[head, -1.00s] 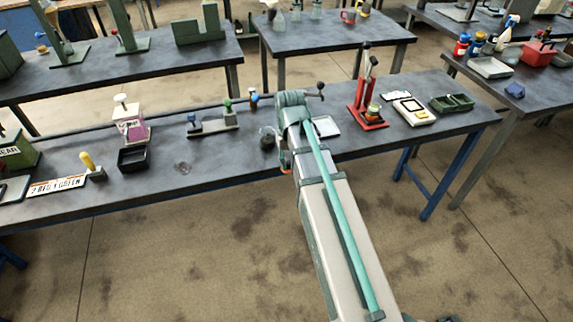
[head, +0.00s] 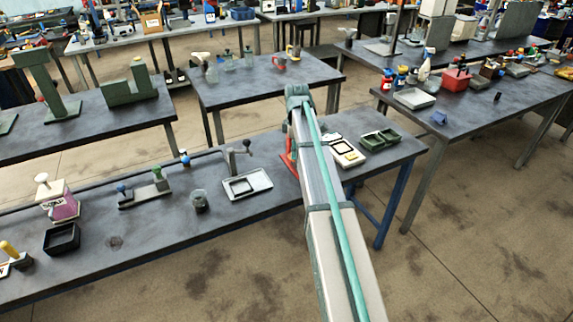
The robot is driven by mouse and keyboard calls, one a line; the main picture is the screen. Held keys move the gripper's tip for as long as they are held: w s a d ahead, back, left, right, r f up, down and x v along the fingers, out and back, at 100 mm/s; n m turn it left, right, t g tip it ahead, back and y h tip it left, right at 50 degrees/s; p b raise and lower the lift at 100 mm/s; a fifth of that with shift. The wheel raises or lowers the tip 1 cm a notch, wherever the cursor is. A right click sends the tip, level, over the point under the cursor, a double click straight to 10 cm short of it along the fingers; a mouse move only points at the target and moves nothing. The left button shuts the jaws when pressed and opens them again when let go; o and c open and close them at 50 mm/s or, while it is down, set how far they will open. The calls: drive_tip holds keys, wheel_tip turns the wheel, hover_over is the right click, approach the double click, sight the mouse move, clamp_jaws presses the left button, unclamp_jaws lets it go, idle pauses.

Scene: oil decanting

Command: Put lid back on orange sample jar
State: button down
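I cannot pick out an orange sample jar or its lid for sure in the head view. A red stand (head: 289,158) on the near bench is mostly hidden behind my arm, so anything it holds is hidden too. A small clear glass jar (head: 200,201) with dark contents stands on the bench left of my arm. My arm reaches out over the bench by the red stand. My gripper is not visible; the arm covers that area.
On the near bench (head: 160,233), a white tray (head: 262,181) lies left of my arm, and a pale box (head: 347,153) and green bins (head: 378,140) lie right of it. A black tray (head: 62,238) is further left. A side bench (head: 470,115) stands right.

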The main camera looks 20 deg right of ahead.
drive_tip(key=w+d+n, duration=0.1)
drive_tip(key=n, duration=0.1)
drive_tip(key=w+d+r+n, duration=0.1)
drive_tip(key=w+d+n, duration=0.1)
drive_tip(key=n, duration=0.1)
drive_tip(key=w+d+r+n+p, duration=0.1)
drive_tip(key=d+n, duration=0.1)
drive_tip(key=shift+w+r+n, duration=0.2)
drive_tip(key=shift+w+n, duration=0.1)
drive_tip(key=shift+w+d+n, duration=0.45)
drive_tip(key=shift+d+n, duration=0.1)
drive_tip(key=shift+n, duration=0.65)
drive_tip(key=shift+f+b, duration=1.2)
drive_tip(key=shift+f, duration=1.8)
drive_tip(key=shift+f+p, duration=0.15)
drive_tip(key=shift+p, duration=0.15)
drive_tip(key=shift+c, duration=2.2)
unclamp_jaws()
